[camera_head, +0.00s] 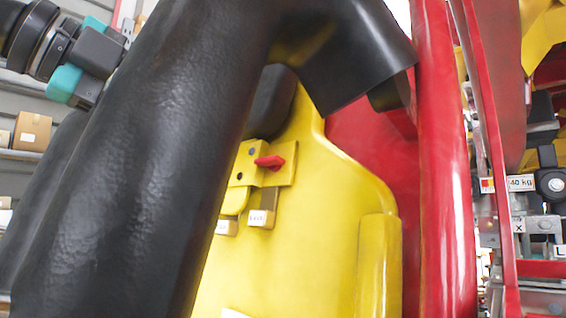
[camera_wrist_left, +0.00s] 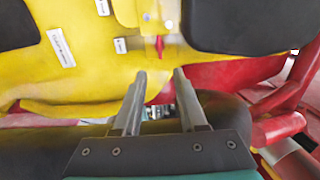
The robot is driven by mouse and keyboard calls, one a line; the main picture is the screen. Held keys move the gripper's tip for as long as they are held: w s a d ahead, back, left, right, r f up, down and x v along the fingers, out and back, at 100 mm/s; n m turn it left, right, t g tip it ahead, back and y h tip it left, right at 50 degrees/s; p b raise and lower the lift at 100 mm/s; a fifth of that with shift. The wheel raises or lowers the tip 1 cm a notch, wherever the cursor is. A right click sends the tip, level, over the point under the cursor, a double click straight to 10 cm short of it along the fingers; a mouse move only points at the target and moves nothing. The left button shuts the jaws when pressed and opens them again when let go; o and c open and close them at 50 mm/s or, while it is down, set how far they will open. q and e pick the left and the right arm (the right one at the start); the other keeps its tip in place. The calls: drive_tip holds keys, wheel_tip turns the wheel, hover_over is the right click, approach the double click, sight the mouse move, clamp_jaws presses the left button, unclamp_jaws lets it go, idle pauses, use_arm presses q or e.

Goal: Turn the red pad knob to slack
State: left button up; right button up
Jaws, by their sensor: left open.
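The red pad knob (camera_head: 269,162) sits on a yellow block on the yellow seat shell (camera_head: 320,210), its pointed end towards the left in the head view. Two small pale labels (camera_head: 260,218) lie below it, too small to read surely. In the left wrist view the red knob (camera_wrist_left: 159,46) is just beyond my left gripper (camera_wrist_left: 158,74), nearly in line with the gap between the fingertips. The left gripper is open and empty, apart from the knob. In the head view its fingers are hidden; only the dark and teal wrist part shows at upper left. My right gripper is not in view.
A thick black padded restraint (camera_head: 160,130) crosses the head view in front of the seat. A red upright (camera_head: 440,150) stands at right. Black pads (camera_wrist_left: 240,22) flank the knob in the left wrist view. Shelves with boxes (camera_head: 32,130) are behind at left.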

sight(265, 160)
use_arm(q)
drive_tip(key=p+x, duration=0.3)
drive_tip(key=x, duration=1.1)
drive_tip(key=shift+r+p, duration=0.1)
drive_tip(key=shift+p, duration=0.2)
drive_tip(key=shift+w+d+f, duration=0.2)
drive_tip(key=shift+w+d, duration=0.05)
drive_tip(key=shift+w, duration=0.05)
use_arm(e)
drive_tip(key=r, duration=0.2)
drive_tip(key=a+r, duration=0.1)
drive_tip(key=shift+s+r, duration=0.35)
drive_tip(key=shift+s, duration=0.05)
use_arm(q)
clamp_jaws()
